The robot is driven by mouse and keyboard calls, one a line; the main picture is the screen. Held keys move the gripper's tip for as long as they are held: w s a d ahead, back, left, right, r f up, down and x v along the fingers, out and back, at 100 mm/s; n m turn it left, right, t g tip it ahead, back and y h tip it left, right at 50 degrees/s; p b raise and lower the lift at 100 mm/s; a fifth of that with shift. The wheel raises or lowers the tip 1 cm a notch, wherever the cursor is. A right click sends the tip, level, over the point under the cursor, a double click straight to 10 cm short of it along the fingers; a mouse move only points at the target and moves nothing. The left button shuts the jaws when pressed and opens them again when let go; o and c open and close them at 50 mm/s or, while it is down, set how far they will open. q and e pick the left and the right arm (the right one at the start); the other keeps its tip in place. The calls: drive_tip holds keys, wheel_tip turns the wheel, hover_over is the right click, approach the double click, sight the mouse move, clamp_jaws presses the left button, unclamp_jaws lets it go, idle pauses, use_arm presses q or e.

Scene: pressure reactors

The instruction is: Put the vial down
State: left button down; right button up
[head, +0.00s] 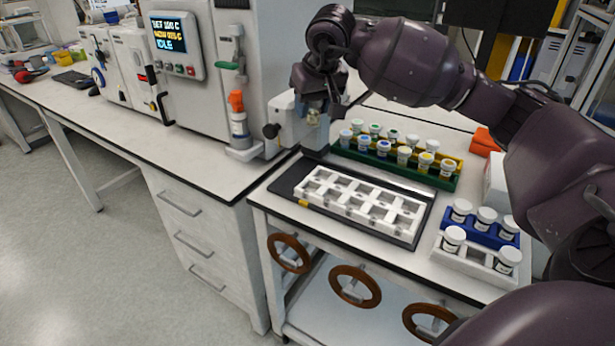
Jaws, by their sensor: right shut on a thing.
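My right gripper (314,108) reaches in from the right and points down at the back left of the trolley. It is shut on a small vial (313,117), of which only a little shows between the fingers. The vial is above a pale block-like part beside the tall machine; I cannot tell whether it touches it. A white rack (352,199) with two rows of square openings lies on a dark tray (419,227) in front of the gripper. I see no vials in that rack. My left gripper is not in view.
A green rack (377,163) with several coloured-cap vials stands behind the white rack. White-capped jars stand in a blue holder (481,237) and a white holder (467,265) at right.

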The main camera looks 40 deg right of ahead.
drive_tip(key=shift+a+f+b, duration=0.1)
drive_tip(key=shift+f+b, duration=0.2)
drive_tip(key=shift+f, duration=6.25)
wheel_tip(320, 180, down, 2)
drive_tip(key=shift+f, duration=0.2)
drive_tip(key=shift+w+f, duration=0.1)
drive_tip(key=shift+f, duration=0.4)
drive_tip(key=shift+f+b, duration=0.4)
drive_tip(key=shift+f, duration=0.15)
